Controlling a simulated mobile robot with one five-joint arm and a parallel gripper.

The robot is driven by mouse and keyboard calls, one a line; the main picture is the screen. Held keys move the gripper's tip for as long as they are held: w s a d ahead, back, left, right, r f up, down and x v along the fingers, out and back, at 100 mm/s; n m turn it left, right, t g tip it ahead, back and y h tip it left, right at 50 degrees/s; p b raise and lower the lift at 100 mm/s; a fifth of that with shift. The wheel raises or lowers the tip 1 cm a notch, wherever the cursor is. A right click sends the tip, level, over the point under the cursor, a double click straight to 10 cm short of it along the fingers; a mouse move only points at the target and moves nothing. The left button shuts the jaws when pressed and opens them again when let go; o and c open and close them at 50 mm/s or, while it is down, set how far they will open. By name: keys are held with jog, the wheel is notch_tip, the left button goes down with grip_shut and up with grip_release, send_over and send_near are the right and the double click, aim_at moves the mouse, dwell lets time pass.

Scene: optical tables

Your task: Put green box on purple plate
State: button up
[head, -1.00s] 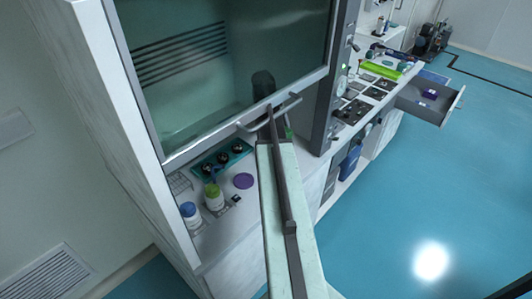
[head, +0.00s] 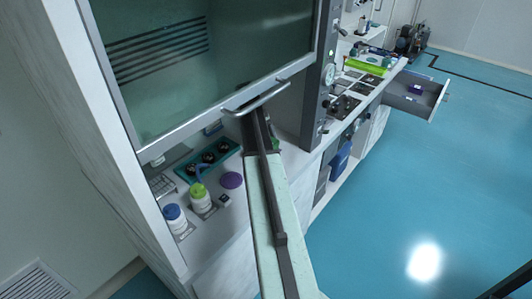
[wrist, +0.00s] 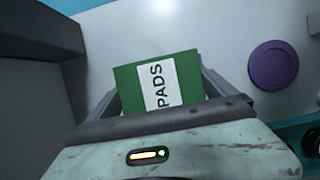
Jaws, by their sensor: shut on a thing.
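The green box (wrist: 129,88) with a white "PADS" label sits between the fingers of my gripper (wrist: 168,92) in the wrist view, and my gripper is shut on it. The purple plate (wrist: 273,65) lies flat on the pale worktop to the right of the box in the wrist view, apart from it. In the head view the purple plate (head: 231,180) lies on the worktop just left of my arm. My arm hides the gripper and most of the box in the head view.
A teal rack (head: 208,158) with dark round items, a green-capped bottle (head: 200,198) and a blue-capped bottle (head: 174,219) stand left of the plate. The raised hood sash (head: 255,98) hangs above the worktop. An open drawer (head: 415,95) juts out at far right.

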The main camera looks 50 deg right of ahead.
notch_tip(320, 180, down, 2)
jog(key=shift+r, duration=0.3)
jog(key=shift+f, duration=0.25)
jog(key=o, duration=1.1)
jog(key=shift+r, duration=0.1)
jog(key=p+v, duration=0.7)
jog(key=v, duration=0.1)
jog(key=shift+s+d, duration=0.1)
jog(key=shift+s, duration=0.05)
